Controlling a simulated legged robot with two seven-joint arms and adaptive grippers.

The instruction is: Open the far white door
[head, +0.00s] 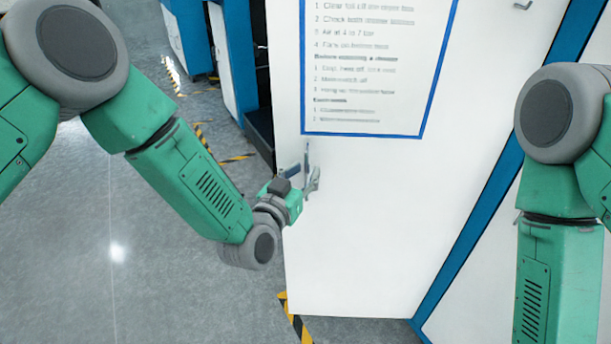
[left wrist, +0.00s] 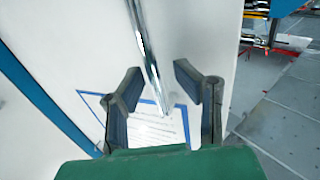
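The white door (head: 370,220) is a tall flat panel that fills the middle of the head view. A blue-framed notice (head: 375,70) is on its upper part, and it also shows in the left wrist view (left wrist: 160,128). My left gripper (head: 309,175) is at the door's left edge, below the notice. In the left wrist view, my left gripper (left wrist: 157,82) has its two dark fingers spread apart. A shiny metal bar handle (left wrist: 148,45) runs between them, with space on both sides. My right arm comes in at the right; its gripper is out of view.
A dark gap (head: 261,135) shows beside the door's left edge; I cannot tell how far the door stands from its frame. Blue and white cabinets (head: 232,55) stand behind. A blue post (head: 475,235) and another white panel (head: 490,285) are at right. Grey floor (head: 130,270) is clear at left.

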